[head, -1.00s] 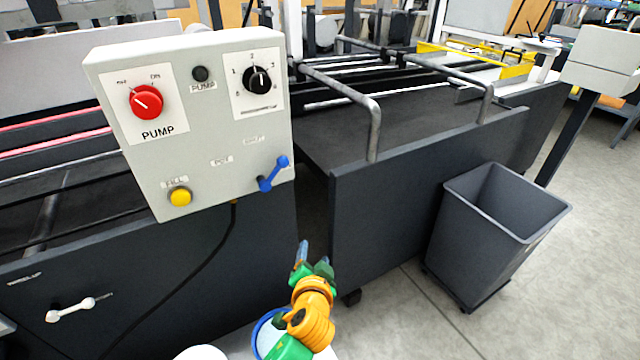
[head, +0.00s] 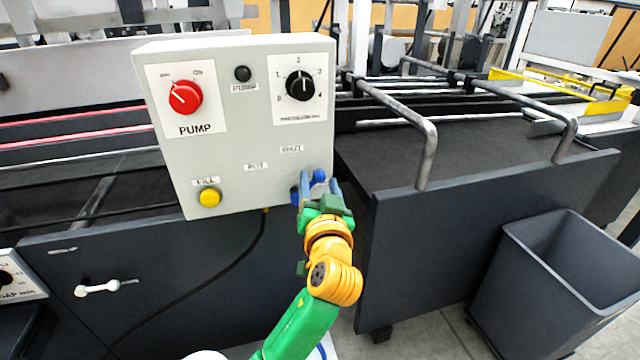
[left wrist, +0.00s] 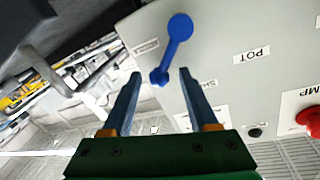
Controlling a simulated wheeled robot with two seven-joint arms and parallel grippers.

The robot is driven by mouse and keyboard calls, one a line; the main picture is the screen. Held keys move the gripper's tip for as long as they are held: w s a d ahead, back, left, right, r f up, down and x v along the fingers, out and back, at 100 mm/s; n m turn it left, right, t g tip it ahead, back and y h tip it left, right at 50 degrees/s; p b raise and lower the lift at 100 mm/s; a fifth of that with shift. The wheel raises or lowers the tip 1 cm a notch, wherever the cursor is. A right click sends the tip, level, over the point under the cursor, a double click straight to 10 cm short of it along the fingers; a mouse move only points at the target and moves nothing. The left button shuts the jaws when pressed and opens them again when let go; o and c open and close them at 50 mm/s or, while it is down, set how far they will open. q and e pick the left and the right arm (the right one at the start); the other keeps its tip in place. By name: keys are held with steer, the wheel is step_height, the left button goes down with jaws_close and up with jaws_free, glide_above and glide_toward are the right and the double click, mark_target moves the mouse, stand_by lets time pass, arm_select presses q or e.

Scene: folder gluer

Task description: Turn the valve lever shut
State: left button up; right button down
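A blue lever (head: 318,176) sits at the lower right corner of the grey control box's front, below the SHUT label (head: 292,148). My left gripper (head: 320,188) is in front of it and partly hides it in the head view. In the left wrist view the blue lever (left wrist: 172,48) lies slanted, its larger round end beyond the fingertips and its smaller end between them. The left gripper (left wrist: 160,74) is open there, with a gap between its fingers; contact with the lever cannot be told. My right gripper is not in view.
The grey control box (head: 230,165) also carries a red PUMP knob (head: 186,97), a black dial (head: 300,85) and a yellow button (head: 210,197). A white lever (head: 105,287) is on the dark machine panel at left. A grey bin (head: 560,275) stands at right.

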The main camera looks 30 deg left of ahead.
arm_select(q)
jaws_close()
stand_by(1.2)
